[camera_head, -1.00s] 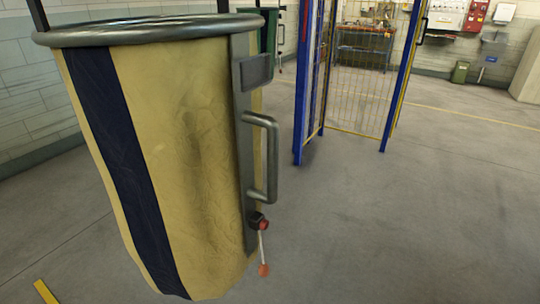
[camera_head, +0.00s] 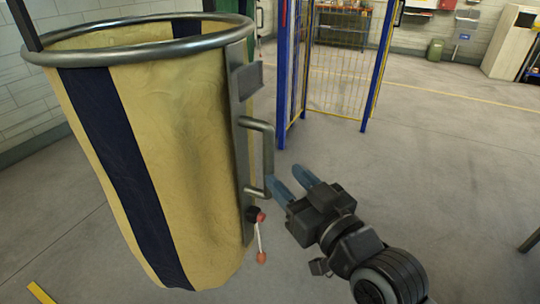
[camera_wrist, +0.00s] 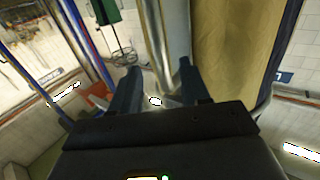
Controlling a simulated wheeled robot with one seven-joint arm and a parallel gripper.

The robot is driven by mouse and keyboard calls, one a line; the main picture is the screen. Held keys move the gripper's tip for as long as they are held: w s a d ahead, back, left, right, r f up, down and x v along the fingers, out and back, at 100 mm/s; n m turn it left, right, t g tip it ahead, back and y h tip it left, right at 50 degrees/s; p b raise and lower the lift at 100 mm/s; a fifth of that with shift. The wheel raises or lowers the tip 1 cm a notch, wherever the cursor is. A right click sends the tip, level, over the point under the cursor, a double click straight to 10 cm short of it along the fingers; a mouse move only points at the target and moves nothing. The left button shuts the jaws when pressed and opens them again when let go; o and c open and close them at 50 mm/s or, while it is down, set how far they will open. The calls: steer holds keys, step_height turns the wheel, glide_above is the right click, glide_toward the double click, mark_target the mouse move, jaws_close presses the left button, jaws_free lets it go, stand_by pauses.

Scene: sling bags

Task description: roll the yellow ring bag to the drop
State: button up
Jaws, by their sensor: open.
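The yellow ring bag (camera_head: 185,150) hangs large at the left of the head view. It has a dark blue stripe, a round metal rim and a metal side strip. My gripper (camera_head: 288,178) is open, with blue fingers pointing toward the lower part of the handle from the right. In the wrist view, my gripper (camera_wrist: 159,68) has grey metal between and beyond its fingers, and the bag (camera_wrist: 232,50) is on the right. I cannot tell whether the handle lies between the fingers.
A blue-framed mesh partition (camera_head: 330,75) stands behind the bag to the right. A green bag (camera_head: 245,12) shows partly behind the rim. The concrete floor (camera_head: 430,180) to the right is mostly clear. A yellow floor mark (camera_head: 40,292) lies at lower left.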

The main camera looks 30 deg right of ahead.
mark_target(272, 163)
steer(key=w+p, duration=0.1)
steer(key=w, duration=0.6)
steer(key=shift+w+a, duration=0.1)
steer(key=shift+w, duration=0.05)
steer(key=shift+c, duration=0.3)
jaws_close()
